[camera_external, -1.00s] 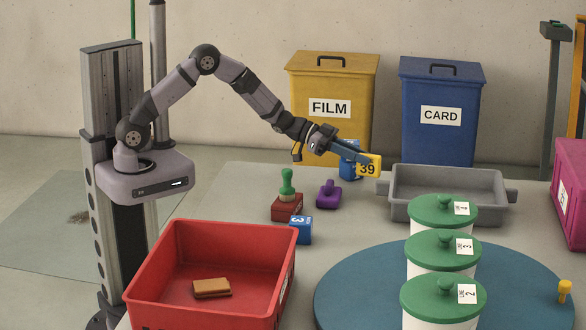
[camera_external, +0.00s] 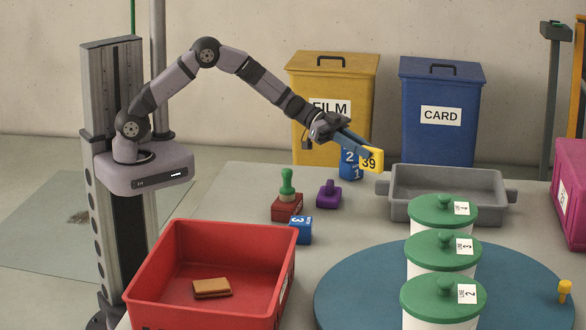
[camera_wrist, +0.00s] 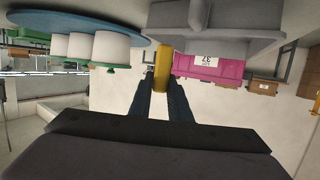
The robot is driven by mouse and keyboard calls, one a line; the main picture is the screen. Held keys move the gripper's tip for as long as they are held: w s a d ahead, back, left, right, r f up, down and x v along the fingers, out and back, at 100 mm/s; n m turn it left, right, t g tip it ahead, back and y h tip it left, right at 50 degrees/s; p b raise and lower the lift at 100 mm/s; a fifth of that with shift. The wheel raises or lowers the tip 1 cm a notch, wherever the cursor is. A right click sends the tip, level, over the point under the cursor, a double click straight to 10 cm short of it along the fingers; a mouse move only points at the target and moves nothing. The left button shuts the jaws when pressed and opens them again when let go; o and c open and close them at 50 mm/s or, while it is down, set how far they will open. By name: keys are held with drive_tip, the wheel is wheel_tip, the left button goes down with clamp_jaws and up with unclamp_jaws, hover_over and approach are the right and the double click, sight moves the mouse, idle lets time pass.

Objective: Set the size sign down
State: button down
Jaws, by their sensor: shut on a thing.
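The size sign (camera_external: 371,160) is a small yellow block with a dark 39 on it. My gripper (camera_external: 361,153) is shut on it and holds it up in the air above the table, just left of the grey tray. In the wrist view the sign (camera_wrist: 163,66) shows edge-on between the two dark fingers of my gripper (camera_wrist: 164,90). Its lower edge appears clear of the table in the external view.
Green-lidded white canisters (camera_external: 442,248) stand on the blue round disc (camera_external: 350,290). Stamps (camera_external: 329,195) and a red bin (camera_external: 190,310) are at left.

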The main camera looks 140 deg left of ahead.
sight(329, 182)
drive_tip(key=w+d+m+h, duration=0.3)
drive_tip(key=w+d+h, duration=0.1)
drive_tip(key=w+d, duration=0.15)
drive_tip(key=shift+s+d+f+b, duration=0.15)
drive_tip(key=shift+f+b, duration=0.15)
drive_tip(key=shift+f, duration=1.45)
drive_tip(key=shift+d+f+b, duration=0.15)
drive_tip(key=shift+f+b, duration=0.1)
drive_tip(key=shift+f, duration=1.45)
drive_tip(key=shift+s+d+f+b, duration=0.15)
drive_tip(key=shift+f+b, duration=0.15)
drive_tip(key=shift+f, duration=1.45)
drive_tip(key=shift+f, duration=0.15)
drive_tip(key=c, duration=1.6)
unclamp_jaws()
drive_tip(key=shift+c, duration=0.2)
drive_tip(key=shift+r, duration=0.2)
drive_tip(key=p+v, duration=0.1)
drive_tip(key=v, duration=1.1)
drive_tip(key=shift+d+f+p, duration=0.1)
drive_tip(key=shift+f+p, duration=0.1)
drive_tip(key=shift+p, duration=0.1)
